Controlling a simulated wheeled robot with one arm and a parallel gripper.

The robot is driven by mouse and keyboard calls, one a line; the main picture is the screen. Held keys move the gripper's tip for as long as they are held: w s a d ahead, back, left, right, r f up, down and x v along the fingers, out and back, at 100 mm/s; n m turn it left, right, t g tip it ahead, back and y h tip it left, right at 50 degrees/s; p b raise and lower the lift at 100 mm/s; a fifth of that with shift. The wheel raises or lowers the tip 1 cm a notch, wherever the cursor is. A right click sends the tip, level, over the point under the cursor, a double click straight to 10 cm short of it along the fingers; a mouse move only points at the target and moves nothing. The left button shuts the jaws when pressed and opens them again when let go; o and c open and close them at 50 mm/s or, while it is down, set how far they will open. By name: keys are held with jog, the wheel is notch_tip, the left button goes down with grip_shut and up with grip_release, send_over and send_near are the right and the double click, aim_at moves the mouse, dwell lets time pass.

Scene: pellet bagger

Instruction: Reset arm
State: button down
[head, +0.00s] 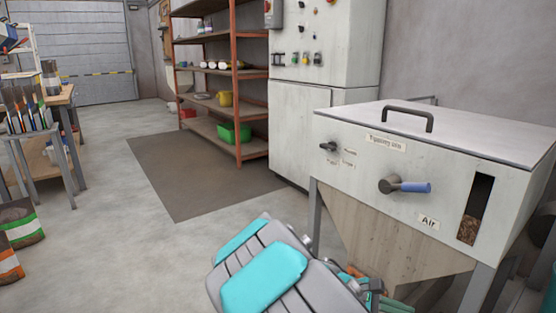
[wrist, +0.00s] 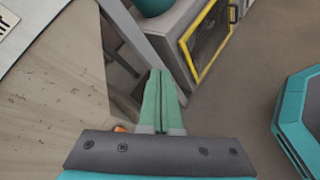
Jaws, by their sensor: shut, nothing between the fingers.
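My gripper (wrist: 161,75) shows in the wrist view with its two green fingers pressed together and nothing between them. It points down past the pellet machine's sloped hopper (wrist: 60,70), which fills the left side of that view. In the head view, my teal and grey arm is at the bottom centre, in front of the machine's hopper (head: 385,240). Only a little green of the gripper's end shows there, low by the hopper, mostly hidden by the arm.
The hopper's white top box (head: 360,170) carries a lid handle (head: 405,112), a blue-gripped lever (head: 410,187) and a pellet window (head: 475,215). A yellow-framed box (wrist: 205,40) stands beyond the fingers. Left are a table (head: 60,100) and bags (head: 20,225). The middle floor is clear.

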jog(key=s+r+m+g+y+p, duration=0.1)
jog(key=s+r+m+y, duration=0.15)
jog(key=s, duration=0.45)
jog(key=s+r+m+g+y, duration=0.1)
jog(key=s+m+g+y, duration=0.2)
jog(key=s, duration=0.4)
jog(key=s+a+r+m+t+y+p, duration=0.1)
jog(key=s+a+m+y, duration=0.4)
jog(key=s+a, duration=0.7)
jog(key=shift+s+a+r+t+y, duration=0.15)
jog(key=shift+a+r+t+y, duration=0.45)
jog(key=shift+y, duration=0.65)
jog(key=shift+d+f+m, duration=0.15)
jog(key=shift+m, duration=0.1)
